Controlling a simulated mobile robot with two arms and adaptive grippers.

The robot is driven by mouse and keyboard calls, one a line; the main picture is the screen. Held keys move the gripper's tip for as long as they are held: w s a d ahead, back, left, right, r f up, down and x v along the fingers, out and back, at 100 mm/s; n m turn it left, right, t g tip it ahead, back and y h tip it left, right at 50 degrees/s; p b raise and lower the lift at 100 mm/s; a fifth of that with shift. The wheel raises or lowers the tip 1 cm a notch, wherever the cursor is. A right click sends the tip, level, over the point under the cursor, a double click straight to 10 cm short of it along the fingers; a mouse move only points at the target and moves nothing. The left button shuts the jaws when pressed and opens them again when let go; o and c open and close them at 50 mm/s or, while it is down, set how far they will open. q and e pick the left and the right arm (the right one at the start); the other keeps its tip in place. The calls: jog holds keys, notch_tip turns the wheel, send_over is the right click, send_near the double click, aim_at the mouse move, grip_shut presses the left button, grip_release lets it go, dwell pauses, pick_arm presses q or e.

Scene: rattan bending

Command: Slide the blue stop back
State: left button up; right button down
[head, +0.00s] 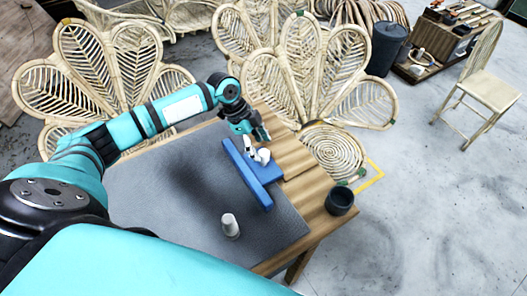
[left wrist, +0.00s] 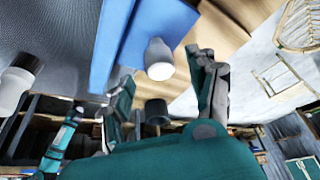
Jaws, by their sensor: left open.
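The blue stop shows in the head view as a long blue bar (head: 247,174) with a flat blue plate beside it, lying across the dark mat's edge and the bare wood. A white peg (head: 263,156) stands on the blue plate. My left gripper (head: 256,138) is open over the plate's far end, close to the peg. In the left wrist view the blue bar (left wrist: 107,45) runs at the upper left, and the white peg (left wrist: 158,60) sits between the spread fingers (left wrist: 165,78); contact cannot be told. My right gripper is not in view.
A wooden table (head: 318,212) carries a dark mat (head: 180,195). Rattan chair backs (head: 105,75) stand behind. The mat's left part is clear.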

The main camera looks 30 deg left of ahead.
aim_at(263, 152)
pick_arm(q)
jog(key=shift+x, duration=2.1)
jog(key=shift+d, duration=0.1)
jog(key=shift+c, duration=0.2)
grip_shut()
